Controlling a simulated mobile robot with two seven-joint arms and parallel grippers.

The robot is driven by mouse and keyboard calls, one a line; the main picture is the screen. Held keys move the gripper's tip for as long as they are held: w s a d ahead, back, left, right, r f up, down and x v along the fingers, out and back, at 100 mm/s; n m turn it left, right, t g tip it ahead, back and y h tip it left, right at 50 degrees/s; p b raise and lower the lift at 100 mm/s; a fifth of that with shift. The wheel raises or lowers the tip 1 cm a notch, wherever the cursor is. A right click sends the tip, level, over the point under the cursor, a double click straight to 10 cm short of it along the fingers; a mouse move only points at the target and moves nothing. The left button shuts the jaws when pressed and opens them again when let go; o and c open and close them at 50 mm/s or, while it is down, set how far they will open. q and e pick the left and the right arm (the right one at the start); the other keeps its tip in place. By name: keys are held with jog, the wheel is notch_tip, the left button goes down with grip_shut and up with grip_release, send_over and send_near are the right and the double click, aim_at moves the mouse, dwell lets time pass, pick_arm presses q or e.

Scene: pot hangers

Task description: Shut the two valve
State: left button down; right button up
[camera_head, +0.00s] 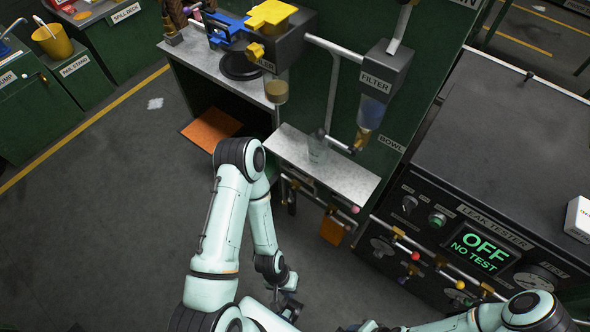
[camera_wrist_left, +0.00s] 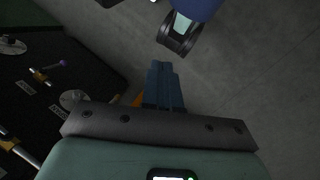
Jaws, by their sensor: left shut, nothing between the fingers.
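Small valves sit on the pipe along the leak tester's front in the head view. One has a red knob (camera_head: 415,256) and another a yellow knob (camera_head: 460,285). A pink knob (camera_head: 355,209) sits on the pipe below the grey shelf. My left gripper (camera_head: 290,301) hangs low in front of the bench, apart from these knobs. In the left wrist view its blue fingers (camera_wrist_left: 163,84) are together and empty. That view also shows a brass valve with a bluish knob (camera_wrist_left: 48,72) on the dark panel at left. My right gripper is not clearly visible; my right arm crosses the lower right.
The leak tester (camera_head: 430,215) reads "OFF NO TEST". A grey shelf (camera_head: 350,180) holds a clear jar (camera_head: 318,147), with a filter (camera_head: 384,75) and its bowl above. An orange tag (camera_head: 332,230) hangs below.

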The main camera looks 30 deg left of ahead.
pick_arm(q)
jog(key=shift+a, duration=0.15)
pick_arm(e)
jog(key=shift+a, duration=0.1)
pick_arm(q)
jog(key=w+a+r+t+b, duration=0.2)
jog(key=w+a+r+t, duration=0.15)
jog(key=w, duration=0.35)
jog(key=w+a+r+t+b, duration=0.25)
jog(key=w+a, duration=0.25)
jog(key=w, duration=0.3)
jog(key=w+a+r+m+t+b, duration=0.1)
jog(key=w+a+r+m+t, duration=0.1)
jog(key=r, duration=0.6)
jog(key=w+a+r+m+t+y+b, duration=0.1)
jog(key=w+a+r+t, duration=0.3)
jog(key=r, duration=0.4)
jog(key=shift+w+a+r+m+b, duration=0.3)
jog(key=shift+w+a+m+b, duration=0.1)
jog(key=shift+a+b, duration=0.25)
pick_arm(e)
notch_tip(320, 180, down, 8)
jog(key=s, duration=0.2)
jog(key=shift+s, duration=0.15)
pick_arm(q)
jog(key=shift+d+f, duration=0.1)
pick_arm(e)
jog(key=shift+f, duration=0.15)
